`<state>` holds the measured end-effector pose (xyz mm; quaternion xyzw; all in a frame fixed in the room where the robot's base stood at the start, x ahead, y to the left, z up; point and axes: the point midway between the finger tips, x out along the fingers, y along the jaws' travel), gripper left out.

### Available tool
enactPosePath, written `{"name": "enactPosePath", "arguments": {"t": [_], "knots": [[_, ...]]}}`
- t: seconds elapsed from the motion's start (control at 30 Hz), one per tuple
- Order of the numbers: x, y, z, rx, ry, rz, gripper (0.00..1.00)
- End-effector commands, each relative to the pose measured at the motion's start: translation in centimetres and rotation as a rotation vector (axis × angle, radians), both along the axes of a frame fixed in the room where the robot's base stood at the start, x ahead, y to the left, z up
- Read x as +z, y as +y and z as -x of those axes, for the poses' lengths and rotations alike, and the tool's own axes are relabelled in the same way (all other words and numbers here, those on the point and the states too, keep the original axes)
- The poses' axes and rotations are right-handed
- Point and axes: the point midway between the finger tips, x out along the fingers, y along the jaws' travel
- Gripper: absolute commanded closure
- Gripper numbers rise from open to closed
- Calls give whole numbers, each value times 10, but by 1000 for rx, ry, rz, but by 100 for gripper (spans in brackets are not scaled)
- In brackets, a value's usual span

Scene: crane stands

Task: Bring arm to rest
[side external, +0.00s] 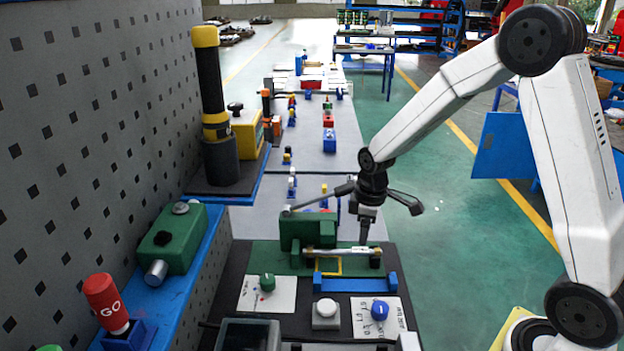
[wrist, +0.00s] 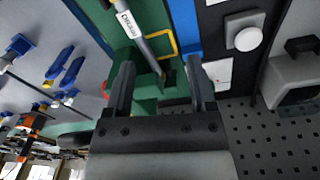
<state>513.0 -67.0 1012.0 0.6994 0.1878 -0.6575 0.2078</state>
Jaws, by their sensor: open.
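My gripper (side external: 364,230) points down over the back right of the green fixture in the side external view. In the wrist view its two dark fingers (wrist: 160,90) stand apart with nothing held between them. The rod also shows in the wrist view (wrist: 138,40), with a printed label, just ahead of the fingers. The gripper looks close to the rod, but I cannot tell whether it touches anything.
A green block (side external: 300,228) stands behind the rod. In front are a blue bar (side external: 355,284), a white button (side external: 326,312), a green knob (side external: 267,282) and a blue knob (side external: 379,310). A perforated grey panel (side external: 90,130) and a yellow-black post (side external: 210,90) stand left.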

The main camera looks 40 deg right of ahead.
Motion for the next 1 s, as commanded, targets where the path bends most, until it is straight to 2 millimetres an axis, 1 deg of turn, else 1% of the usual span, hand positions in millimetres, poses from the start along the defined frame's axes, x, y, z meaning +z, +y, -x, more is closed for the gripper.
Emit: {"name": "enactPosePath", "arguments": {"t": [0.03, 0.1, 0.3, 0.5, 0.6, 0.7, 1.0], "knots": [[5, 8, 10, -41, -15, -2, 29], [10, 19, 24, -110, -37, -7, 29], [19, 44, 67, -312, -99, -35, 29], [21, 61, 104, -476, -145, -72, 29], [21, 65, 115, -526, -158, -85, 29], [21, 67, 120, -552, -165, -92, 29], [21, 67, 122, -562, -166, -95, 29]]}}
